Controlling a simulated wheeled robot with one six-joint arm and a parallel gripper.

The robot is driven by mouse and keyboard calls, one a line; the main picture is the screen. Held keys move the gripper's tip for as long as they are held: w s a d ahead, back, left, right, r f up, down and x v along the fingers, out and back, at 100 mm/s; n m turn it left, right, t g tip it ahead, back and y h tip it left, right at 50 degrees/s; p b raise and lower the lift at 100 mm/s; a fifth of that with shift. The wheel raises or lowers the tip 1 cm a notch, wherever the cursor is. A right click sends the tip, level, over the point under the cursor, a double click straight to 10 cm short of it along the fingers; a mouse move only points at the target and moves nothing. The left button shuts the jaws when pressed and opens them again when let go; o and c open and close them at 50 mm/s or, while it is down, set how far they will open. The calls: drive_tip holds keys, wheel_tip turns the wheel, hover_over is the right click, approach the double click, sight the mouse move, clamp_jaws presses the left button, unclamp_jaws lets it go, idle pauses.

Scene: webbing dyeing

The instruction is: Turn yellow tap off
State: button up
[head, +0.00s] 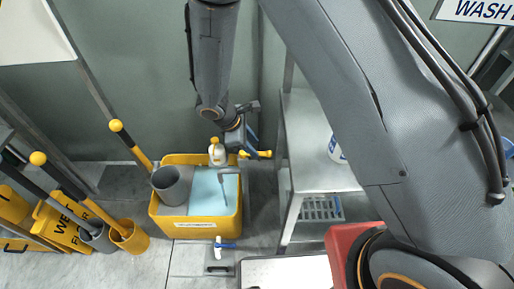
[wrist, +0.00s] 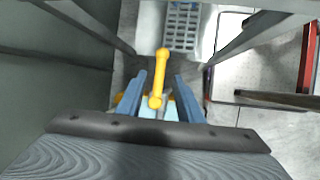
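The yellow tap handle (head: 258,153) shows in the head view just below my gripper (head: 247,137), above the right rim of a yellow tub. In the wrist view the yellow handle (wrist: 159,78) is a bar with rounded ends, running nearly up and down the picture. My gripper (wrist: 159,76) is open there, with one blue finger on each side of the handle and a visible gap to both. The tap's body and pipe are mostly hidden. The head view does not show the fingers clearly.
The yellow tub (head: 208,228) holds a grey container (head: 172,185), a pale blue sheet or liquid, and a white bottle (head: 217,152). A metal table (head: 315,165) stands to the right. Yellow-knobbed poles and a yellow bucket (head: 130,238) stand left. A small blue-handled tap (head: 220,245) is in front.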

drive_tip(key=shift+p+x, duration=0.3)
drive_tip(key=shift+x, duration=1.85)
clamp_jaws()
